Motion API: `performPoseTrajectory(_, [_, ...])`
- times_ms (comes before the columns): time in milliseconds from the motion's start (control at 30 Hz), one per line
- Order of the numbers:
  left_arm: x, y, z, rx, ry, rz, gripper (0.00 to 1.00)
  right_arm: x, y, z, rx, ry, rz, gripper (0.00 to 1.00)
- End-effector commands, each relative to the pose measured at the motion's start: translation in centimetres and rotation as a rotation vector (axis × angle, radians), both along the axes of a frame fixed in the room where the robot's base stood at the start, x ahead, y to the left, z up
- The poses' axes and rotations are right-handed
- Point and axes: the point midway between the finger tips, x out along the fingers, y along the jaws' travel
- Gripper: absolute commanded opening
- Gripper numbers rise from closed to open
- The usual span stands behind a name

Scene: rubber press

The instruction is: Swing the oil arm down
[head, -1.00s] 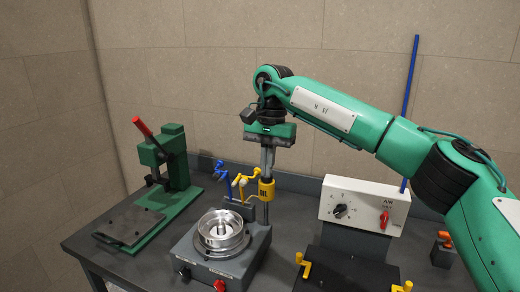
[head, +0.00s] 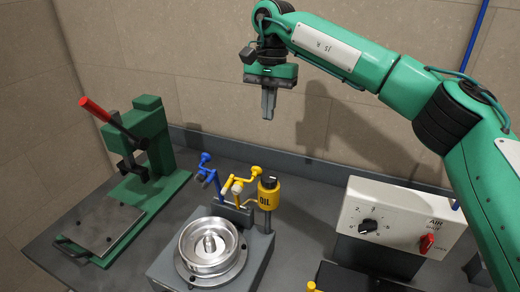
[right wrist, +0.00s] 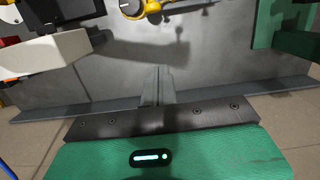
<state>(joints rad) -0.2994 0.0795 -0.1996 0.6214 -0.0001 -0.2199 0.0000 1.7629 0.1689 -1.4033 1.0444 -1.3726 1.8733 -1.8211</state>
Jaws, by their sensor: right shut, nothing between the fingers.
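The yellow oil arm (head: 242,183) is joined to the yellow oil bottle (head: 269,192) behind the grey base unit. It angles up and ends in a pale tip near the round metal bowl (head: 208,245). A blue arm (head: 208,172) stands left of it. My right gripper (head: 268,112) is shut and empty, pointing down above and behind the oil bottle, apart from it. In the right wrist view my shut fingers (right wrist: 158,85) show, with a yellow part at the top edge, apart from them. My left gripper is not in view.
A green press (head: 148,140) with a red-handled lever stands at the left. A white control box (head: 395,222) with a dial and red switch stands at the right. The grey bench top (head: 310,215) is bare between the oil bottle and the box.

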Motion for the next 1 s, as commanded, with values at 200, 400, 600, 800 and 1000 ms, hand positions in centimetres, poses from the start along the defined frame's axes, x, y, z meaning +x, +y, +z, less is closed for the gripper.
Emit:
performPoseTrajectory(200, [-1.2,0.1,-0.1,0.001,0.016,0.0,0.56,0.0,0.0,0.0,0.0,0.0,0.0,0.0])
performPoseTrajectory(400, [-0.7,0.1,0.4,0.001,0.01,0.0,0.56,-0.1,0.0,-1.3,-0.001,0.003,0.0,0.0])
performPoseTrajectory(600, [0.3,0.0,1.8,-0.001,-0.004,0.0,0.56,-0.7,0.2,-4.9,-0.001,0.005,0.001,0.0])
performPoseTrajectory(800, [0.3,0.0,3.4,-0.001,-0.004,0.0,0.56,-1.2,0.4,-9.1,-0.001,0.005,0.001,0.0])
performPoseTrajectory(1000, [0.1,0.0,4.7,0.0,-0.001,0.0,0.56,-3.3,1.3,-9.9,0.001,0.001,0.003,0.0])
